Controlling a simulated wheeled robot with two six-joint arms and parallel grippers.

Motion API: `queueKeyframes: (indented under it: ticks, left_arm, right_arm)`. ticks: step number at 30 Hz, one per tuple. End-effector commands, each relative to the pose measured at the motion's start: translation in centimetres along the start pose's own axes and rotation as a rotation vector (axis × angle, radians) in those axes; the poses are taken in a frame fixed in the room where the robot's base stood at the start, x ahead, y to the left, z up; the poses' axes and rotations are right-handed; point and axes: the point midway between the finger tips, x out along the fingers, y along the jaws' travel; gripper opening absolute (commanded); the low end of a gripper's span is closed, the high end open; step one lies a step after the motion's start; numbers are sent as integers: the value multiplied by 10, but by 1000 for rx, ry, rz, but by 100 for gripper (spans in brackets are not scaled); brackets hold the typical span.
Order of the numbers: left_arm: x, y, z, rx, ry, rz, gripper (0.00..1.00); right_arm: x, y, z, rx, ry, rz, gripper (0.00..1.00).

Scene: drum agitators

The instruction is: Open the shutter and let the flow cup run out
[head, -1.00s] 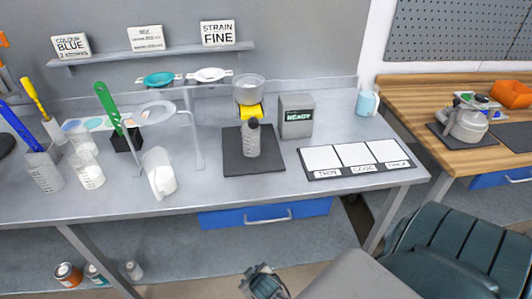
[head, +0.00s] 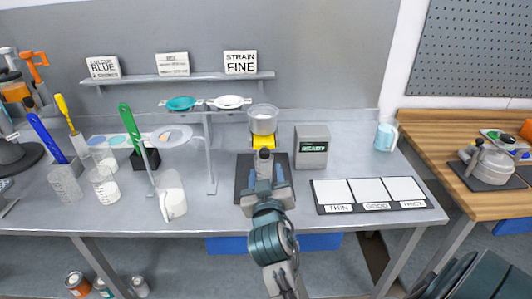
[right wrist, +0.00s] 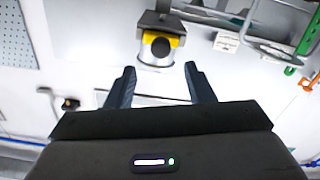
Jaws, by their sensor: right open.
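The flow cup (head: 263,118), a clear round cup, stands in its stand toward the back of the bench. Below it is the yellow shutter (head: 264,142) with a round black knob (head: 264,155) facing me. My right gripper (head: 265,174) is open and empty just in front of the knob, lined up with it. In the right wrist view the knob (right wrist: 160,47) on the yellow part lies beyond and between the two spread fingertips (right wrist: 160,76), apart from them. The measuring vessel under the cup is mostly hidden by my gripper in the head view. My left gripper is out of view.
A grey box reading READY (head: 312,148) stands right of the flow cup. A card with THIN, GOOD and THICK panels (head: 368,207) lies front right. A white jug (head: 172,195) and a strainer stand (head: 211,165) are to the left.

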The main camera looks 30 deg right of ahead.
Motion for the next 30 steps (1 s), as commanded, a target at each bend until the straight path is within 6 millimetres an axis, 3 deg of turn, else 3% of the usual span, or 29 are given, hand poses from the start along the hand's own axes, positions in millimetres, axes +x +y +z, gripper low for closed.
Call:
queueKeyframes:
  ticks: [9,15,27,30]
  left_arm:
    - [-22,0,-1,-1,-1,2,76]
    - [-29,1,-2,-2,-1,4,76]
    - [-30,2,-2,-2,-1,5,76]
    - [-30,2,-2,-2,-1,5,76]
  right_arm:
    - [57,1,-4,-6,1,0,48]
    - [82,0,-1,-3,-1,0,48]
    - [89,0,1,-1,-2,-1,48]
    - [89,0,1,-1,-2,-1,29]
